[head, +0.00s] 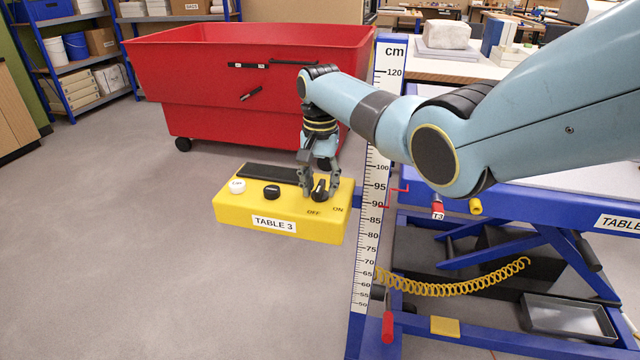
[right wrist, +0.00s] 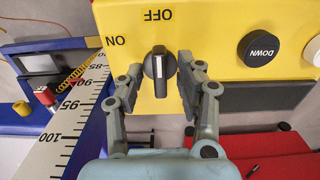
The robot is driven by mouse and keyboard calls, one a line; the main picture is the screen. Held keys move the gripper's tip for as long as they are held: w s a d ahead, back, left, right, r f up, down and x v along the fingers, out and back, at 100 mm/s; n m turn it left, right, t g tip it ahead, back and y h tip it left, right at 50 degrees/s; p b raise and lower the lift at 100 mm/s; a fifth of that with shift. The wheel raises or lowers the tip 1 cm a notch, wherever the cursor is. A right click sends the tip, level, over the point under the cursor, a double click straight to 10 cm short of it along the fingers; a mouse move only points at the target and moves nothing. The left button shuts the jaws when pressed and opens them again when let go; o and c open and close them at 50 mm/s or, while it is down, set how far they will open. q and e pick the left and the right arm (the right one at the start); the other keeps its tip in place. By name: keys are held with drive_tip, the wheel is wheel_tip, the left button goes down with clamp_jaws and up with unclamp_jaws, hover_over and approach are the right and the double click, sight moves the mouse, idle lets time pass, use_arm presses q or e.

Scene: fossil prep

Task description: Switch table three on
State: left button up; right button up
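The yellow control box (head: 285,228), labelled TABLE 3, has a black rotary switch (head: 319,190) at its right end, with OFF and ON printed near it. In the right wrist view the switch (right wrist: 159,72) lines up with the OFF word, and ON lies to the left. My right gripper (head: 320,184) is over the switch; in the wrist view its open fingers (right wrist: 160,73) stand on both sides of the knob, with a gap showing at each side. My left gripper is out of view.
A white button (head: 237,186) and a black DOWN button (head: 271,192) sit left of the switch. A red bin (head: 250,85) stands behind the box. A blue lift table (head: 560,200) with a cm scale (head: 380,150) stands to the right. The floor at left is clear.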

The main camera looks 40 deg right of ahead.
drive_tip(key=shift+c, duration=0.4)
clamp_jaws()
